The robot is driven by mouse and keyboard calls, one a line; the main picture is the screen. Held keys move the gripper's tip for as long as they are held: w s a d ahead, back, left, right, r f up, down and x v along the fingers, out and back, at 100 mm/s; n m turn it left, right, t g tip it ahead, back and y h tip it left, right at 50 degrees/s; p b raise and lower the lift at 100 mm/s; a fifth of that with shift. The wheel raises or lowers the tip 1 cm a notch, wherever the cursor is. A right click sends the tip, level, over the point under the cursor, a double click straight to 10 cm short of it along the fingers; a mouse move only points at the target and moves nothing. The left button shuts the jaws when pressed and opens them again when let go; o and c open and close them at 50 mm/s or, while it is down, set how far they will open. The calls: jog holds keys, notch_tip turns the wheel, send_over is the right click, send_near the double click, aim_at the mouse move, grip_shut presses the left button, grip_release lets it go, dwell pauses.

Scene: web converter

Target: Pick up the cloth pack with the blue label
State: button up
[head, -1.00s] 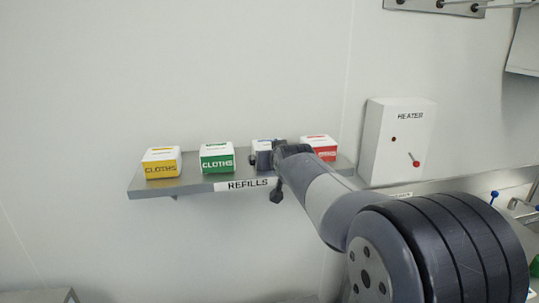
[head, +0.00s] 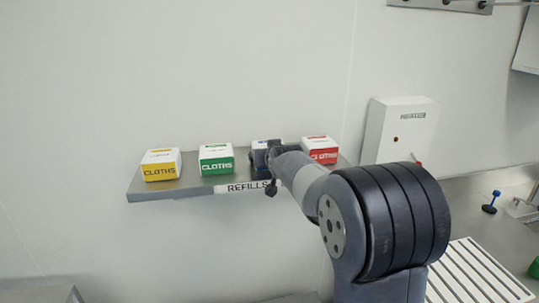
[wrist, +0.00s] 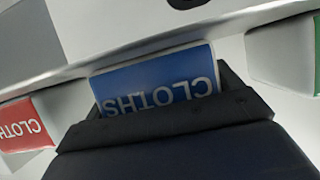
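The cloth pack with the blue label (wrist: 158,88) fills the middle of the wrist view, its CLOTHS lettering upside down there. In the head view only a little of its white and blue top (head: 262,144) shows behind my gripper (head: 267,160). My gripper is at the front of this pack on the shelf. In the wrist view the dark fingers of my gripper (wrist: 160,100) lie close along both sides of the pack. I cannot tell whether they press on it. The pack still sits among the others at shelf height.
A green-label pack (head: 216,158) stands left of it and a red-label pack (head: 320,149) right. A yellow-label pack (head: 161,165) is farthest left. The shelf (head: 193,188) has a REFILLS label on its front edge. A white heater box (head: 394,128) is on the wall at the right.

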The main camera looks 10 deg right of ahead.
jog(key=c, duration=0.6)
jog(key=shift+c, duration=0.2)
jog(key=shift+r, duration=0.1)
